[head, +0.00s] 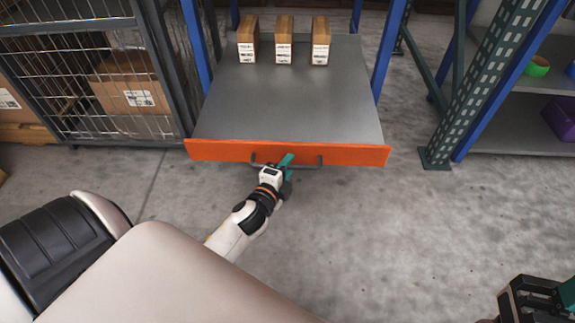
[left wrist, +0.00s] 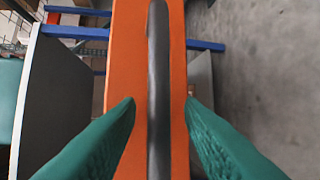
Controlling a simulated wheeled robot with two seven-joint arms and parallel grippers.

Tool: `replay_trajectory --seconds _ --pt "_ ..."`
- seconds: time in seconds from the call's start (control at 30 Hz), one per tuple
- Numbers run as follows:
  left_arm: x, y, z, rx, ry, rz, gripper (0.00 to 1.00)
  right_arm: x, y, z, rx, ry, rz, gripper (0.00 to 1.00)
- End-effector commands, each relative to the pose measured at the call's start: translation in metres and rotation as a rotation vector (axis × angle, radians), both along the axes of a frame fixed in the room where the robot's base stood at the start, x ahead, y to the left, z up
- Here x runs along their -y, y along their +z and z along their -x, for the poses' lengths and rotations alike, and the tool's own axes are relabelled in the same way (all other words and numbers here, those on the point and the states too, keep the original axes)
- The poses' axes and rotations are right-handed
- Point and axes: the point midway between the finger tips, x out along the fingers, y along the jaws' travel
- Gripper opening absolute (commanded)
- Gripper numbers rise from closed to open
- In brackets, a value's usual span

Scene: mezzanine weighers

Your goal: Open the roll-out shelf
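The roll-out shelf (head: 290,100) is a grey deck with an orange front panel (head: 220,150). In the head view the deck reaches forward past the blue uprights. A dark bar handle (head: 308,166) runs across the panel's middle. My left gripper (head: 287,163) is at the handle. In the left wrist view the handle (left wrist: 158,80) runs between the two green fingertips (left wrist: 160,108), with a gap visible on each side, so the gripper looks open around it. My right gripper (head: 540,300) is only partly in view at the bottom right corner; its opening is unclear.
Three small cardboard boxes (head: 284,42) stand at the back of the deck. A wire cage (head: 75,80) with cartons is at the left. A rack upright (head: 485,85) and another shelf unit (head: 515,125) are at the right. The concrete floor before the panel is clear.

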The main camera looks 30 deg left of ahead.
Motion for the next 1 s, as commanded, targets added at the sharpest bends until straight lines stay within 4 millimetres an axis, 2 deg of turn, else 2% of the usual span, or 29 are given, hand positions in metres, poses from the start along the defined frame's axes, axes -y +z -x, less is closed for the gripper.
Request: replay_trajectory --seconds 0.07,0.23,0.4,0.53,0.7,1.0 --pt "0.002 0.004 0.011 -0.003 0.002 0.003 0.34 0.000 0.006 0.001 0.004 0.000 -0.002 0.36" --pt "0.007 0.011 0.046 -0.005 0.003 0.004 0.34 0.002 -0.006 0.005 -0.061 0.001 -0.004 0.36" --pt "0.012 0.016 0.081 -0.006 0.004 0.005 0.34 0.002 -0.001 0.007 -0.068 0.002 -0.005 0.36" --pt "0.015 0.020 0.099 -0.004 0.002 0.003 0.34 0.002 0.004 0.007 -0.066 0.002 -0.006 0.36" --pt "0.017 0.022 0.111 -0.001 0.001 0.002 0.34 0.002 0.006 0.007 -0.065 0.003 -0.005 0.36" --pt "0.017 0.022 0.112 0.000 0.000 0.000 0.34 0.002 0.005 0.007 -0.066 0.004 -0.005 0.36"
